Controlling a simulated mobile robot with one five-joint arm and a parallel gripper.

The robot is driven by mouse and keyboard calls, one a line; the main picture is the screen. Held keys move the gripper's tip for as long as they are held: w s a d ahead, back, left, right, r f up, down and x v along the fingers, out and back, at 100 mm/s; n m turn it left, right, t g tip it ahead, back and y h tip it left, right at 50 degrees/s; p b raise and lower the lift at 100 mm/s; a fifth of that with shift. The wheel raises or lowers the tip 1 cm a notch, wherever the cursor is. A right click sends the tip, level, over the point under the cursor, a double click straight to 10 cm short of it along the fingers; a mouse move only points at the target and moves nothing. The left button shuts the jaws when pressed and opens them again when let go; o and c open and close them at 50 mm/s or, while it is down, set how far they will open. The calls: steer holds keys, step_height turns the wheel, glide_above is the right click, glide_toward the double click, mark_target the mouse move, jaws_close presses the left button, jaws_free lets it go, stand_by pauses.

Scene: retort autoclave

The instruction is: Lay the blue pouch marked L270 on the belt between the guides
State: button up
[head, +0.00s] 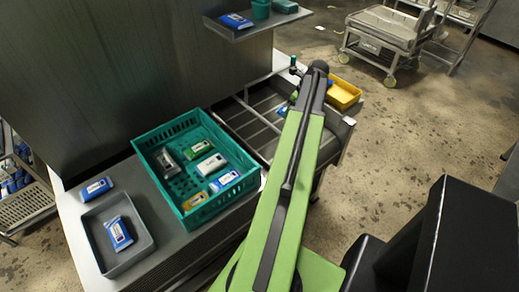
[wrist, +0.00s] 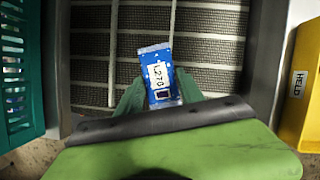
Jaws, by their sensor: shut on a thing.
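The blue pouch marked L270 (wrist: 157,70) has a white label and shows upright in the wrist view. My gripper (wrist: 159,90) is shut on its near end, one green finger on each side. The pouch is over the dark mesh belt (wrist: 210,50), which has pale bars across and along it. I cannot tell whether the pouch touches the belt. In the head view the belt (head: 240,118) lies right of the teal crate. My arm hides the gripper there, and only a bit of blue (head: 283,111) shows beside it.
A teal crate (head: 146,143) with several pouches stands left of the belt. A grey tray (head: 143,262) holds a blue pouch, and another blue pouch (head: 96,189) lies beside it. A yellow bin (head: 345,97), marked HELD in the wrist view (wrist: 299,85), is at the belt's right.

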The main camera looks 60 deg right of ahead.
step_height(320, 180, down, 6)
steer(key=s+d+m+h+b, duration=0.1)
steer(key=m+b, duration=0.2)
steer(key=b, duration=0.7)
glide_toward(265, 136)
steer(key=shift+w+d+f, duration=0.25)
steer(key=shift+w+f, duration=0.15)
steer(key=shift+w, duration=0.1)
steer(key=shift+w+d+f, duration=0.2)
steer(key=shift+w+f, duration=0.15)
steer(key=shift+w, duration=0.1)
steer(key=shift+w+a, duration=0.1)
steer(key=shift+w, duration=0.2)
step_height(265, 136, down, 4)
steer(key=b, duration=0.4)
steer(key=shift+f, duration=0.2)
steer(key=shift+r, duration=0.2)
steer(key=shift+f, duration=0.15)
steer(key=o, duration=1.4)
